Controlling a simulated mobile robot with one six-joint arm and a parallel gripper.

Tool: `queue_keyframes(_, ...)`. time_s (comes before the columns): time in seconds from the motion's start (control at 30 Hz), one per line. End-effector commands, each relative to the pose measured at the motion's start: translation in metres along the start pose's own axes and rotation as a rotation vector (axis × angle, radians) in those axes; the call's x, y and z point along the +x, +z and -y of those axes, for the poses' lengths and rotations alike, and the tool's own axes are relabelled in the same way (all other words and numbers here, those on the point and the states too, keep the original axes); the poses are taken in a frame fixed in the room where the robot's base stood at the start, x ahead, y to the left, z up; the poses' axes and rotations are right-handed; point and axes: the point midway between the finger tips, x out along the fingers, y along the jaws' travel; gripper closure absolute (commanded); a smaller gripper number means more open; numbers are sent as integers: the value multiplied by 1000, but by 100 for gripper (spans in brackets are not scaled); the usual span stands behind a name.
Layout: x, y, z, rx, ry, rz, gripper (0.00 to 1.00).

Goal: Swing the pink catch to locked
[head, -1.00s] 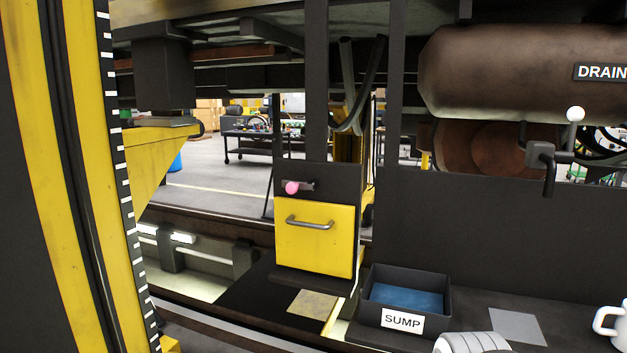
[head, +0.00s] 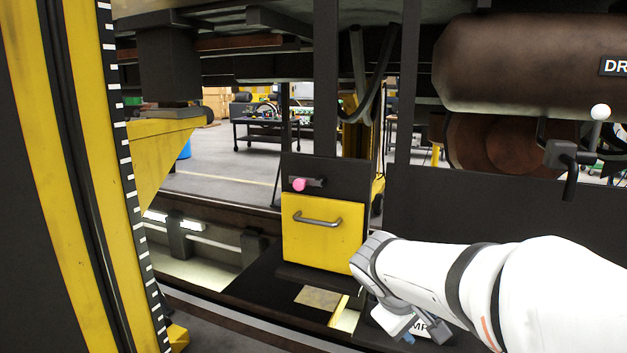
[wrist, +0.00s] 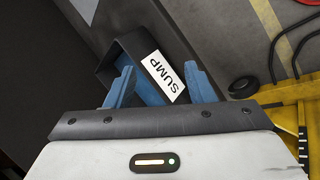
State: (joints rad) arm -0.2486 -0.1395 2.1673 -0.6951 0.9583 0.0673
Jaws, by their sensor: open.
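The pink catch (head: 299,184) shows as a round pink knob on a short dark bar, on the dark panel just above a yellow door (head: 322,236) with a grey handle. The bar lies about level, reaching right from the knob. My gripper (head: 398,330) is low and to the right of the yellow door, in front of the sump bin, apart from the catch. In the wrist view my gripper (wrist: 162,88) has its two blue fingers spread, with nothing held between them. The catch is not in the wrist view.
The black SUMP bin (wrist: 128,50) lies beyond my fingers in the wrist view; my arm mostly hides it in the head view. A yellow lifting column (head: 80,180) stands at the left. A white-knobbed lever (head: 600,113) is at the right. The space before the catch is clear.

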Motion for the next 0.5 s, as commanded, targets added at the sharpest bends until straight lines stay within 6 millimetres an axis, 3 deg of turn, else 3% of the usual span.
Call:
queue_keyframes(0.03,-8,-36,-14,-96,89,-21,51)
queue_keyframes(0.2,-41,-156,-43,-375,422,-122,51)
queue_keyframes(0.3,-71,-226,-41,-510,612,-197,51)
queue_keyframes(0.4,-100,-283,-28,-610,773,-270,51)
queue_keyframes(0.5,-126,-323,-12,-677,895,-330,51)
